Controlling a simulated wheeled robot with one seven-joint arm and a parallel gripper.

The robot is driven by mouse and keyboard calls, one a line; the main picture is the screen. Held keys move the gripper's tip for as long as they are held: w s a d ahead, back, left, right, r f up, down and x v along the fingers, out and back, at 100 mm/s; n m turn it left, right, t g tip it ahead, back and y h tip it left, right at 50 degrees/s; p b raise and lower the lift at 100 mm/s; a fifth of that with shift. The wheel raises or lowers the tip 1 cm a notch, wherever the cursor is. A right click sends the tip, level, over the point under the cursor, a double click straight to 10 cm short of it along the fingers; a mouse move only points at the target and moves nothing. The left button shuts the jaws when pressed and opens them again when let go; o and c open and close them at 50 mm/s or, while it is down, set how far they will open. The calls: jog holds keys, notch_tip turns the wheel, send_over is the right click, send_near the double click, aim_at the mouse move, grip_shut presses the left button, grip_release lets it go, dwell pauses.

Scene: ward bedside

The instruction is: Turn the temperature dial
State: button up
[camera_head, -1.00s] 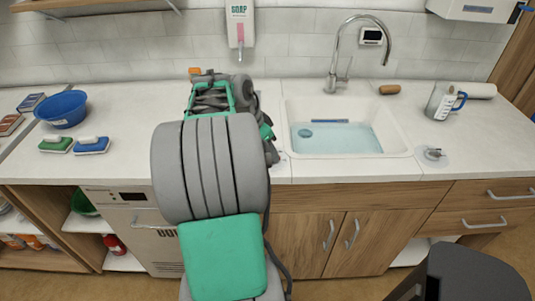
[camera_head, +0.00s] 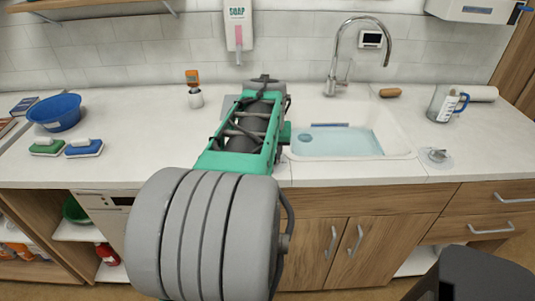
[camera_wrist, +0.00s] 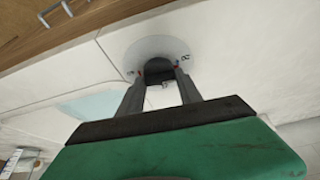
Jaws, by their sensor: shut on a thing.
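The temperature dial shows in the wrist view as a pale round plate (camera_wrist: 152,46) with small marks near its rim and a dark knob (camera_wrist: 158,66) at its middle. My gripper (camera_wrist: 160,74) is shut on the knob, one finger on each side. The plate lies on the white counter. I cannot tell which mark the knob points to. In the head view my arm covers the gripper and this dial, just left of the sink.
The sink (camera_head: 405,143) with water lies to the right of my arm, under a tall tap (camera_head: 337,65). A second pale disc with a small metal knob (camera_head: 437,155) and a jug (camera_head: 440,103) stand further right. Sponges (camera_head: 84,148) and a blue bowl (camera_head: 55,113) are at left.

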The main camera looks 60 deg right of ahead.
jog(key=shift+s+f+n+t+y, duration=0.15)
jog(key=shift+n+t+y, duration=0.2)
jog(key=shift+n, duration=0.95)
jog(key=o, duration=1.4)
jog(key=shift+r, duration=0.2)
jog(key=v, duration=0.7)
jog(key=shift+s+a+r+p, duration=0.1)
jog(key=shift+s+r+p, duration=0.05)
jog(key=shift+r+p, duration=0.2)
